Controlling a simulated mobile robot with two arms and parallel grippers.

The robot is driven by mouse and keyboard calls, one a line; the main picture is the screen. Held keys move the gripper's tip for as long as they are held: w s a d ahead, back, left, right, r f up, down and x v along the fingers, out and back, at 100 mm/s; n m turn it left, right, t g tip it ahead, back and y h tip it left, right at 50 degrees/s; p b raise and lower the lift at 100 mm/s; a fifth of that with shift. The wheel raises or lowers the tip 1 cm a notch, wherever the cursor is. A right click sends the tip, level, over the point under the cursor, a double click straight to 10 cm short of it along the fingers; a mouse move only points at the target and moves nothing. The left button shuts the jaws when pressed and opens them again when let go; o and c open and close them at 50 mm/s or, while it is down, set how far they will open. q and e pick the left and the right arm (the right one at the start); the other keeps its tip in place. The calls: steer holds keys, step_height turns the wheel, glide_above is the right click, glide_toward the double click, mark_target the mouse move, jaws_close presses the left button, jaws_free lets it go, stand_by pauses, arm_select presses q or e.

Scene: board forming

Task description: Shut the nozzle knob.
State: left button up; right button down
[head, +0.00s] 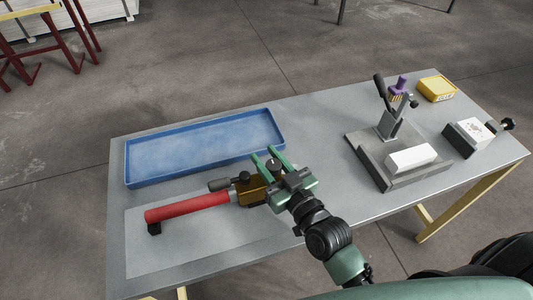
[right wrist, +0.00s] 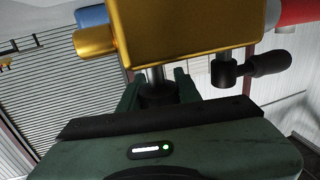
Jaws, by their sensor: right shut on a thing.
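A brass-coloured valve block (head: 256,190) joins the end of a red cylinder (head: 188,207) lying along the table's front left. My right gripper (head: 267,157) is over the block's right end, its green fingers around a dark round knob (head: 273,165). In the right wrist view the brass block (right wrist: 185,28) fills the top, and the dark knob (right wrist: 157,93) on a steel stem sits between my fingers, which are shut on it. A second black knob with a side handle (right wrist: 245,68) is apart from the fingers. Which knob is the nozzle's I cannot tell. My left gripper is not seen.
A blue tray (head: 134,180) lies empty behind the cylinder. To the right stand a lever press (head: 372,158) with a white block (head: 410,158), a purple-topped item (head: 400,84), a yellow box (head: 436,89) and a white-faced block (head: 468,133).

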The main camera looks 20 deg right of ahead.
mark_target(278, 173)
steer(key=c, duration=1)
jaws_free()
steer(key=shift+s, duration=0.1)
steer(key=shift+s+d+f, duration=0.1)
steer(key=shift+s+d, duration=0.05)
steer(key=shift+s, duration=0.2)
steer(key=b+v, duration=0.1)
steer(key=v, duration=0.6)
steer(key=shift+b, duration=0.3)
steer(key=shift+w, duration=0.1)
